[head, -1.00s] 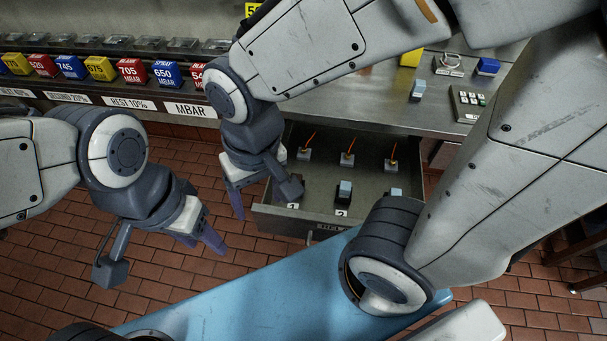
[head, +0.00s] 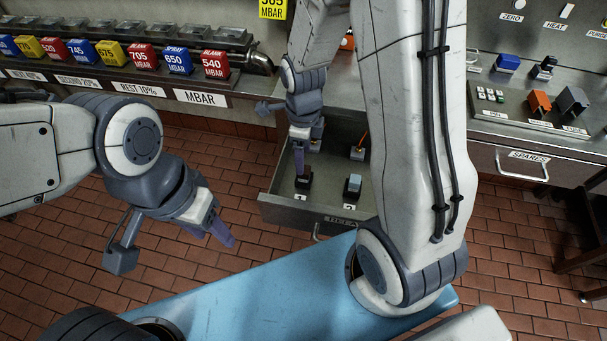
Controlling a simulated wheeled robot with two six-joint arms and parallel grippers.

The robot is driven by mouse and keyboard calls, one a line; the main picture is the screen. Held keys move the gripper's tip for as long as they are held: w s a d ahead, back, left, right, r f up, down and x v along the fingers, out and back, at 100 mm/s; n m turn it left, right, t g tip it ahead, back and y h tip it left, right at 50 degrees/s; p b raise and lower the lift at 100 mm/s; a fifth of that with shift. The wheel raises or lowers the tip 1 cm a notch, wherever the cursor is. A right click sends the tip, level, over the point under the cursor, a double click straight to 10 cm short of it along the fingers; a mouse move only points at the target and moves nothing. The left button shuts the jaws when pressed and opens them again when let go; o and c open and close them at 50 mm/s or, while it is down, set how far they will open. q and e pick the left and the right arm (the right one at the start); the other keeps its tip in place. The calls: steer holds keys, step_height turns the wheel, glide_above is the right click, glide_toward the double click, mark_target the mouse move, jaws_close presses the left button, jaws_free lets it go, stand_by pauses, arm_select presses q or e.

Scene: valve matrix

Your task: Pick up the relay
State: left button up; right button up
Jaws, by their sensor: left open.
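A relay (head: 354,186), a small block with a light blue-grey top, stands in a black socket at place 2 of the open drawer (head: 325,204). At place 1 to its left is a dark socket (head: 304,186); I cannot tell whether it holds a relay. My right gripper (head: 299,172) points down into the drawer, its purple fingers just above or at place 1. The fingers overlap, so its opening is unclear. My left gripper (head: 219,233) is open and empty over the floor, left of the drawer. My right arm hides the drawer's right part.
Coloured labelled blocks (head: 143,57) line the shelf at the back left. Tiled floor (head: 200,290) is open at lower left.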

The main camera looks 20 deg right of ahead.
mark_target(304, 175)
step_height(304, 175, down, 7)
steer(key=shift+w+d, duration=0.15)
stand_by(0.4)
jaws_close()
